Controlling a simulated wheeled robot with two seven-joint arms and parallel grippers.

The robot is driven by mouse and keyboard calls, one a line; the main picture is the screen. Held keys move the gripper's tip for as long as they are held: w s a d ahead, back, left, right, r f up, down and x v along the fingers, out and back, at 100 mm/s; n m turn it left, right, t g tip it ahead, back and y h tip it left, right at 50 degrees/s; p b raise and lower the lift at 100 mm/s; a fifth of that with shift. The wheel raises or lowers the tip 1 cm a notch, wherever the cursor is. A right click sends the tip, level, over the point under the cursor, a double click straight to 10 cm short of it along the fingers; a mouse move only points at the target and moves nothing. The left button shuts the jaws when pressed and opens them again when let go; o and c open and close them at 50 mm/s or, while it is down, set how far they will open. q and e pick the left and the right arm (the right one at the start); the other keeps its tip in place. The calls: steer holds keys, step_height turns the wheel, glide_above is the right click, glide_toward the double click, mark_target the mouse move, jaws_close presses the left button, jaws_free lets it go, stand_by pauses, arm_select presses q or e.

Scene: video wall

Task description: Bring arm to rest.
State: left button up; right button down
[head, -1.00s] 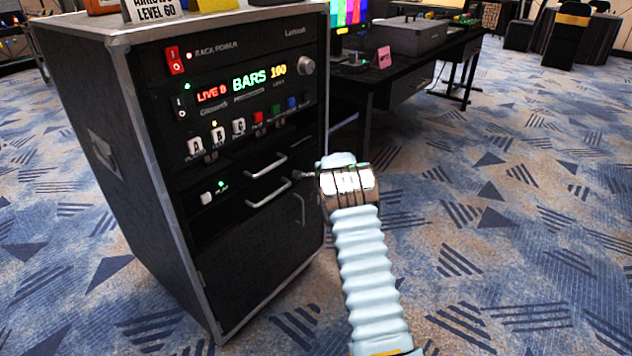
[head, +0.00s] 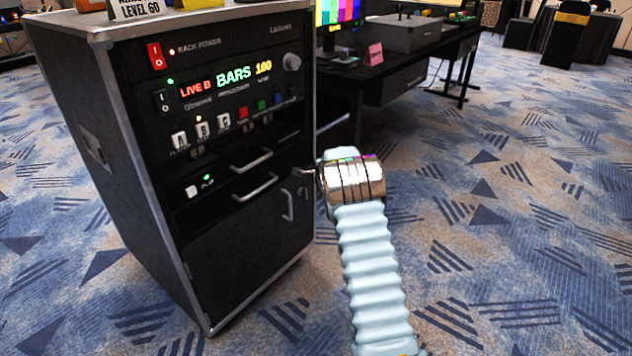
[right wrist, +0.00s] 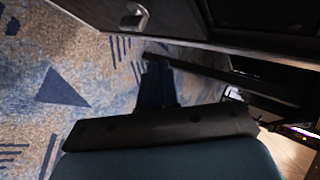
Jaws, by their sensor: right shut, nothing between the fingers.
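My right arm, pale blue and ribbed with a shiny metal wrist, reaches up from the bottom of the head view. My right gripper (head: 305,172) is a small dark shape left of the metal wrist, mostly hidden by it. It appears in front of the right edge of the black rack cabinet (head: 240,250), by the drawer handles (head: 256,187); whether it touches the cabinet I cannot tell. It is shut and empty. The right wrist view shows a dark bar above a teal surface, and no clear fingertips. My left gripper is not in view.
The rack front has a red power switch (head: 156,56) and a lit display (head: 236,77). A black desk (head: 395,85) with a colour-bar monitor (head: 341,12) stands behind it. Patterned carpet (head: 510,220) lies open to the right. A metal handle (right wrist: 135,18) shows in the right wrist view.

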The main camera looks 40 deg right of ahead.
steer(key=s+d+r, duration=0.1)
steer(key=s+r, duration=0.4)
steer(key=shift+s+d, duration=0.35)
steer(key=s+a+f+m+g+y, duration=0.1)
steer(key=s+a+f+m+y, duration=0.3)
steer(key=a+f+m, duration=0.85)
steer(key=s+a+f+m+g+y, duration=0.25)
steer(key=s+a+f+m, duration=0.25)
steer(key=a+f+m, duration=0.8)
steer(key=s+a+f+m+g, duration=0.1)
steer(key=s+a+m+g, duration=0.1)
steer(key=s+a+m, duration=0.8)
steer(key=s+a+f+m+g+y, duration=0.1)
steer(key=s+a+m+g, duration=0.1)
steer(key=s+a+m, duration=0.8)
steer(key=s+m, duration=0.3)
steer(key=m, duration=0.2)
steer(key=shift+a+f, duration=0.25)
steer(key=shift+f, duration=0.15)
steer(key=shift+m+y, duration=0.25)
